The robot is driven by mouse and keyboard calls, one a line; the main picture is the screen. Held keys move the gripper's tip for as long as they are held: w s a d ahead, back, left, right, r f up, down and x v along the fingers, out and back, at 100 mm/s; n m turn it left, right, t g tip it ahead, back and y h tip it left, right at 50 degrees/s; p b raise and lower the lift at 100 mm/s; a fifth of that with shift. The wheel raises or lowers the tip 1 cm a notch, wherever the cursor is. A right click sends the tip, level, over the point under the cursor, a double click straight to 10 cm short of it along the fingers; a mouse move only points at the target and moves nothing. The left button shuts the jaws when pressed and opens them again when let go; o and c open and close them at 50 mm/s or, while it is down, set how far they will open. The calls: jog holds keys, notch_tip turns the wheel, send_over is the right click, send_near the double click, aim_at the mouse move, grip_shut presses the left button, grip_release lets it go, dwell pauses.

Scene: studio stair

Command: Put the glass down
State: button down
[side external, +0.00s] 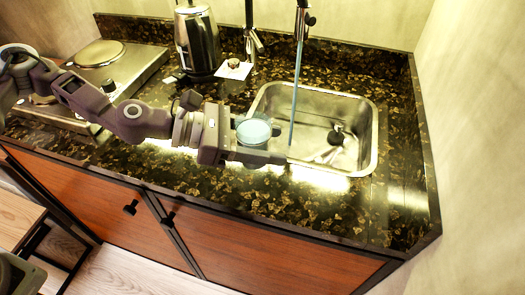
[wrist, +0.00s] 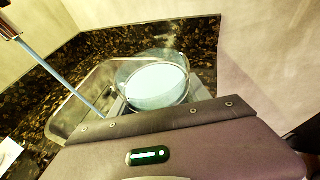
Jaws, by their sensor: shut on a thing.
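A clear glass (side external: 253,132) with pale bluish contents is held between the fingers of my gripper (side external: 262,148), at the left front edge of the sink. In the wrist view the glass (wrist: 157,84) appears from above, with its round rim and pale surface inside. My gripper is shut on it; its fingers are mostly hidden in the wrist view behind the gripper body. The glass looks roughly upright. I cannot tell its exact height above the counter or sink.
The steel sink (side external: 368,120) has a thin bluish water stream (side external: 295,95) falling from the tap (side external: 303,20). A kettle (side external: 197,40) and a small white item (side external: 233,70) stand behind. A hot plate (side external: 100,53) is at left. Dark speckled counter (side external: 300,205) in front is clear.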

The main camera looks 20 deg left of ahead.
notch_tip(320, 180, down, 7)
jog(key=shift+r, duration=0.15)
dwell(0.4)
jog(key=c, duration=0.5)
grip_release()
jog(key=v, duration=1.1)
jog(key=shift+s+a+r, duration=0.15)
jog(key=shift+a, duration=0.2)
jog(key=shift+s, duration=0.1)
